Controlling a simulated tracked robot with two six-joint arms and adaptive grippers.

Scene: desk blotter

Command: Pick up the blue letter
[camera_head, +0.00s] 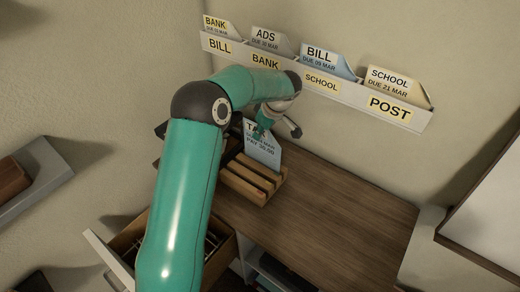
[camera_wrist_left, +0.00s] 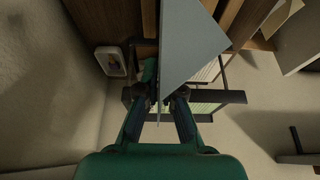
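The blue letter (camera_head: 262,153) is a pale blue card marked TAX and PAY 30.50. It stands upright and a little tilted at the wooden slotted rack (camera_head: 245,187) on the desk; I cannot tell whether its lower edge is still in a slot. My left gripper (camera_head: 263,130) is at the letter's top edge, its fingers closed in on both sides of it. In the left wrist view the letter (camera_wrist_left: 190,45) runs up from between the fingers (camera_wrist_left: 160,90), and it hides part of the right finger. My right gripper is not in view.
A wall rack (camera_head: 345,92) holds several letters above labels BANK, BILL, SCHOOL and POST; its BILL letter (camera_head: 327,62) is also pale blue. An open drawer (camera_head: 130,240) is at lower left. The desk top (camera_head: 335,210) is clear to the right.

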